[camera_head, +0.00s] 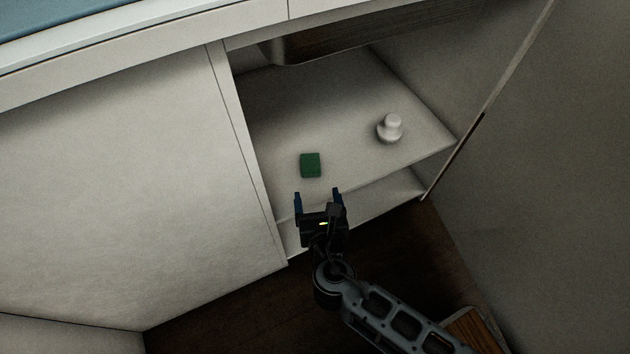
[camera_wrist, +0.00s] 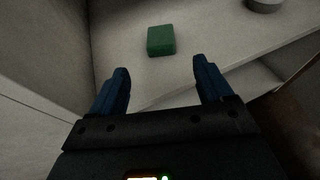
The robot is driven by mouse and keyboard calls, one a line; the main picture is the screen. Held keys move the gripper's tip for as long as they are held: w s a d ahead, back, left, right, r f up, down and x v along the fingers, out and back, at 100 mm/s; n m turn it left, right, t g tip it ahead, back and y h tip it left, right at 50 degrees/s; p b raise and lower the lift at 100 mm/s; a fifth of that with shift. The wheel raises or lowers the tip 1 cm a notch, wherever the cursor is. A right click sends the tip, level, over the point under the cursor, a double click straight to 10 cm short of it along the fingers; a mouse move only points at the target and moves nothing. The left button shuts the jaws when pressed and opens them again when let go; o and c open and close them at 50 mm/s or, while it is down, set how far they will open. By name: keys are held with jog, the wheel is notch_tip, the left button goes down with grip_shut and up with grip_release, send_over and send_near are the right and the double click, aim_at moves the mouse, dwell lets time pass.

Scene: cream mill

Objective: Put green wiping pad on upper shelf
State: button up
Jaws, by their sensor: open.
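The green wiping pad (camera_head: 310,165) lies on the upper shelf (camera_head: 350,120) inside the open cabinet, a little back from the shelf's front edge. My gripper (camera_head: 318,194) is open and empty, just in front of the pad at the shelf's front edge. In the wrist view the pad (camera_wrist: 161,40) lies beyond the two blue fingertips (camera_wrist: 160,72), roughly centred between them and apart from them. Nothing hides the pad in either view.
A white bottle-like object (camera_head: 390,128) stands on the same shelf to the right of the pad. A lower shelf (camera_head: 385,195) shows below. A dark basin underside (camera_head: 330,45) hangs above at the back. The open door (camera_head: 540,150) is at the right.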

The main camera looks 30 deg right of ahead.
jog(key=shift+v, duration=0.85)
jog(key=s+d+r+m+g+y, duration=0.1)
jog(key=s+d+m+y, duration=0.1)
jog(key=s+m, duration=0.6)
jog(key=s+d+r+m+g+y, duration=0.15)
jog(key=s+m, duration=0.35)
jog(key=s, duration=0.6)
jog(key=s+r+m+t, duration=0.1)
jog(key=s+r+m, duration=0.2)
jog(key=r+m, duration=0.3)
jog(key=s+d+r+m+t, duration=0.1)
jog(key=s+r+m, duration=0.3)
jog(key=r+m, duration=0.3)
jog(key=s+d+r+m+t, duration=0.1)
jog(key=s+r+m+t, duration=0.1)
jog(key=s+r+m, duration=0.2)
notch_tip(320, 180, up, 5)
jog(key=shift+f+m+y, duration=0.1)
jog(key=shift+m+y, duration=0.35)
jog(key=shift+m, duration=0.75)
jog(key=shift+s+d, duration=0.1)
